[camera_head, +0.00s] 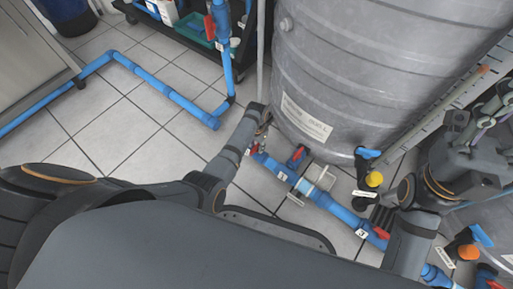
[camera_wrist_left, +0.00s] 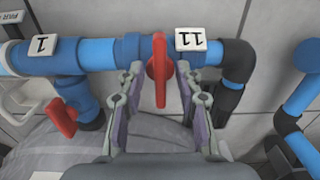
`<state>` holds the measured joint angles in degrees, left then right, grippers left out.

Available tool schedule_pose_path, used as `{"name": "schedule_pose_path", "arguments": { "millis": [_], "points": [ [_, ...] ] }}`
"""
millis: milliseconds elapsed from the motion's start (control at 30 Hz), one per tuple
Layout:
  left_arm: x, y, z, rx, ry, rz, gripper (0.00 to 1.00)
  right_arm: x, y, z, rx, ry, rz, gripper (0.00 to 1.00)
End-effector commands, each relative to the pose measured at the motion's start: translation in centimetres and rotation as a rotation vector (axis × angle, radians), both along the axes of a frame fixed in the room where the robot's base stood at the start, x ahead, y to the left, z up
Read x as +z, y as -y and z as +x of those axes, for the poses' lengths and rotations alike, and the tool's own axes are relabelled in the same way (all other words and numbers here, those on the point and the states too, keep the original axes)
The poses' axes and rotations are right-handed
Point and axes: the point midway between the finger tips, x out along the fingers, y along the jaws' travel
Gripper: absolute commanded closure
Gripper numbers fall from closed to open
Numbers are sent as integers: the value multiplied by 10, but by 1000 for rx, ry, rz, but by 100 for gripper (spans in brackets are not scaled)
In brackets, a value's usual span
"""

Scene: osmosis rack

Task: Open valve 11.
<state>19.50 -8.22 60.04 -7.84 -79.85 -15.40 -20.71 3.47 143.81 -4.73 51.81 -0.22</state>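Valve 11's red handle (camera_wrist_left: 160,72) sits on a blue pipe beside the white label 11 (camera_wrist_left: 191,39), which reads upside down in the left wrist view. My left gripper (camera_wrist_left: 160,78) is open, its fingers on either side of the handle with a gap on both sides. The handle points across the pipe, along the fingers. In the head view the left wrist (camera_head: 240,137) reaches the pipe at the tank's foot; its fingers are mostly hidden there. Parts of my right gripper (camera_head: 490,115) show at the right edge; its fingertips cannot be made out.
Label 1 (camera_wrist_left: 42,46) and another red handle (camera_wrist_left: 60,117) are close by on the same pipe. A black elbow (camera_wrist_left: 237,63) ends it. A large grey tank (camera_head: 370,70) stands behind. A blue floor pipe (camera_head: 165,90) runs at left. Tiled floor between is clear.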

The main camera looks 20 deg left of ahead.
Motion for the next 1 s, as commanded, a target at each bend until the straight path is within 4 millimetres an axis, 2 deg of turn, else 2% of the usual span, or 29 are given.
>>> {"name": "schedule_pose_path", "arguments": {
  "millis": [233, 500, 767, 1000],
  "points": [
    [0, 0, 0, 0, 0, 0, 65, 0, 0, 0, -1, 0, -1, 60],
    [0, 0, 0, 0, 0, 1, 100, 0, 0, 0, 0, 0, -1, 60],
    [0, 0, 0, 4, 0, 0, 100, 1, 0, 0, 0, 1, -1, 60],
    [3, 0, 0, 69, 0, 1, 100, 11, 1, -1, 3, 2, 3, 60]
  ]
}}
